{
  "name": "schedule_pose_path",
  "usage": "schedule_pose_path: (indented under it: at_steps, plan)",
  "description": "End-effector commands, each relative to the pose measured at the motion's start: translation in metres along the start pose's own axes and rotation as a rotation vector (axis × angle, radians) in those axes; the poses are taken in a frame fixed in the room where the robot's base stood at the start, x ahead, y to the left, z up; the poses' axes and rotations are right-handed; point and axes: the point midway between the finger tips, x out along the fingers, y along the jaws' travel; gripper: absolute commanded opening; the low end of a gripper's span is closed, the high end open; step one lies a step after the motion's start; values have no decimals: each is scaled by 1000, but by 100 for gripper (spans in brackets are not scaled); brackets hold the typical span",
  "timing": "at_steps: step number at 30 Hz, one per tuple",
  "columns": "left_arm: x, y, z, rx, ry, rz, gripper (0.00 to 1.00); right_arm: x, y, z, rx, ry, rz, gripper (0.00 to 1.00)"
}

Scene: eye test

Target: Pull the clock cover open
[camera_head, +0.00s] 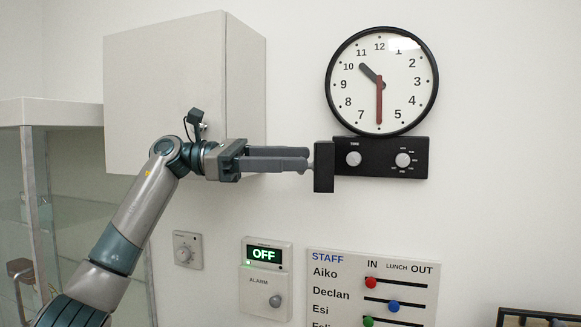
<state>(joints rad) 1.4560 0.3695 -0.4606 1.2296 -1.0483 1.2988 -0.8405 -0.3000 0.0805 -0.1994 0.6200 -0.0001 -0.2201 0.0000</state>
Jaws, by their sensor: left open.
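My left gripper (309,160) is open, left of and below the clock, and points right. Its fingers show nearly side-on, apart from the clock's rim in the picture. A black upright block (324,167) is at the fingertips; I cannot tell whether it is part of the gripper or of the panel behind. My right gripper is not in view.
A black panel (381,160) with two knobs is below the clock. A white wall cabinet (165,75) is behind my left arm. Below are a dial plate (187,250), an alarm box (267,292) reading OFF and a staff board (335,290). Wall right of the clock is bare.

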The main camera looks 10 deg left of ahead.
Motion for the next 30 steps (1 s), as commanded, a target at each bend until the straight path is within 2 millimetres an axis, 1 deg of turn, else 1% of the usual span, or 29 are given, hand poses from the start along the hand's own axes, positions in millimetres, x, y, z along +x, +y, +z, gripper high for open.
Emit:
schedule_pose_path:
  at_steps: [1, 7, 12, 20, 22, 24, 30]
  plan:
    - [0, 0, 4, 2, 0, 0, 45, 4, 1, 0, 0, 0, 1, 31]
    - [0, 6, 27, 4, -2, 2, 45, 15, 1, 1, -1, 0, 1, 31]
    - [29, -4, 46, 5, -1, -2, 45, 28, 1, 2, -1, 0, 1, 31]
    - [70, -16, 78, 3, -1, -1, 45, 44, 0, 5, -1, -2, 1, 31]
    - [79, -19, 85, 4, 0, -1, 45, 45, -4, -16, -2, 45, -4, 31]
    - [87, -22, 91, 2, 0, -1, 45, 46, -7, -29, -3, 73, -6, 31]
    - [102, -25, 103, 1, -1, 1, 45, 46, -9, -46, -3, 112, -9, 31]
